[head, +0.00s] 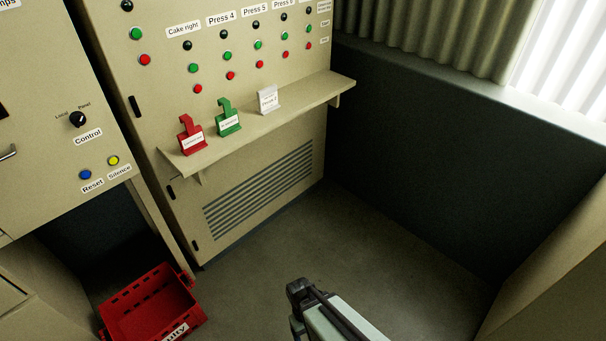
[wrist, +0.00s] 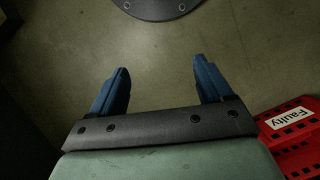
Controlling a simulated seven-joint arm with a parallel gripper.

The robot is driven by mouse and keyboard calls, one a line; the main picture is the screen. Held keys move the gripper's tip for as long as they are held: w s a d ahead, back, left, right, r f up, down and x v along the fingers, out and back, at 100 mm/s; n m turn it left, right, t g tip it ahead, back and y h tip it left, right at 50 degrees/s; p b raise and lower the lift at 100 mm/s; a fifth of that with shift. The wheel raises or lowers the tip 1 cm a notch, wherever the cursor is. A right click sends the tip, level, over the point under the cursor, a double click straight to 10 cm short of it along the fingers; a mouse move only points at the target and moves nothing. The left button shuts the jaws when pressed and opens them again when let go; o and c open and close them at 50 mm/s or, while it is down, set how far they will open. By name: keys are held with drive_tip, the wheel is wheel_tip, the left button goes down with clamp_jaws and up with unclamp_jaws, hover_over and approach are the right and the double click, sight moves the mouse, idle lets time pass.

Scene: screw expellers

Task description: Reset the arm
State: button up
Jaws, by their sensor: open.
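My gripper shows in the wrist view (wrist: 158,88) with its two dark blue fingers spread well apart. Nothing is between the fingers; bare floor shows there. In the head view part of my arm (head: 325,315) shows at the bottom centre, above the floor and away from the cabinets; the fingertips cannot be made out there.
A red crate (head: 150,305) labelled Faulty stands at the lower left; it also shows in the wrist view (wrist: 290,140). A shelf (head: 255,125) juts from the press cabinet and holds red, green and white tags. The floor (head: 385,260) to the right is clear.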

drive_tip(key=s+d+f+m+g+y, duration=0.1)
drive_tip(key=s+d+f+m, duration=0.1)
drive_tip(key=s+d, duration=0.2)
drive_tip(key=s+d+f+m+g+y, duration=0.1)
drive_tip(key=s+d, duration=0.4)
drive_tip(key=d, duration=0.5)
drive_tip(key=shift+s+d+f+m+g, duration=0.15)
drive_tip(key=shift+d+f+m+g, duration=0.3)
drive_tip(key=shift+f+m, duration=0.65)
drive_tip(key=shift+r, duration=0.1)
